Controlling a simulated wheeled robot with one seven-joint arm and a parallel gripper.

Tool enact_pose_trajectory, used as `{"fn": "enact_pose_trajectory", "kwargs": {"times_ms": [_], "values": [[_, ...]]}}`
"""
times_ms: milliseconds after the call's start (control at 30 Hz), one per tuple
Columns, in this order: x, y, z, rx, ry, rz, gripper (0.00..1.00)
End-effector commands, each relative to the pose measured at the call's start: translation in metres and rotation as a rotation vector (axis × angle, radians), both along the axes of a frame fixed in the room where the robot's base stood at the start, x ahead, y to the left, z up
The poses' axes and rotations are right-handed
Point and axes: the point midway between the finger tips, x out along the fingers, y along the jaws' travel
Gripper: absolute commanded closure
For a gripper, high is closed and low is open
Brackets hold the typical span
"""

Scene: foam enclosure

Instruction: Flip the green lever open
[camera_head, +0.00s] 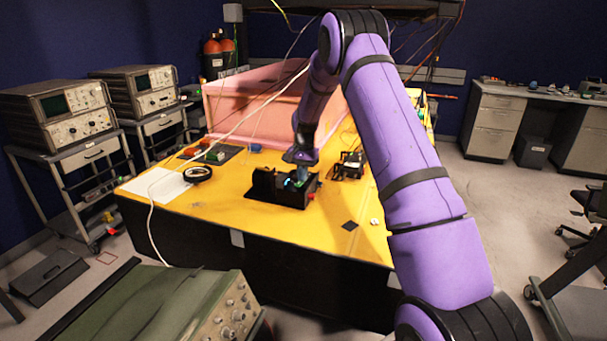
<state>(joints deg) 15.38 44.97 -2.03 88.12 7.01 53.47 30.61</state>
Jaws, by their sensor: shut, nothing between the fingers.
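A black device (268,190) stands on the yellow table, with a raised block at its left and a red part at its right end. A small blue-green spot (289,183) shows on its front side; I cannot tell whether this is the green lever. My gripper (303,177) points down just above the right half of the device. It is shut and empty. The fingertips are small and dark here, so I cannot tell whether they touch the device. No lever shape or position can be made out clearly.
The yellow table (213,203) carries a black ring-shaped item (198,174) on white paper, and a dark board with coloured parts (213,155). Another black device (349,166) stands right of my gripper. Pink foam walls (252,105) rise behind. A pale cable crosses the left side.

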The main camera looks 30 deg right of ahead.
Motion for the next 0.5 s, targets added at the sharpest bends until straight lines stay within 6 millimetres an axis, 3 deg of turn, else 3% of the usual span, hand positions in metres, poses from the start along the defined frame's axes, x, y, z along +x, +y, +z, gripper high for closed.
{"fn": "enact_pose_trajectory", "kwargs": {"times_ms": [500], "values": [[0.002, -0.013, 0.101, -0.010, -0.020, -0.002, 1.00]]}}
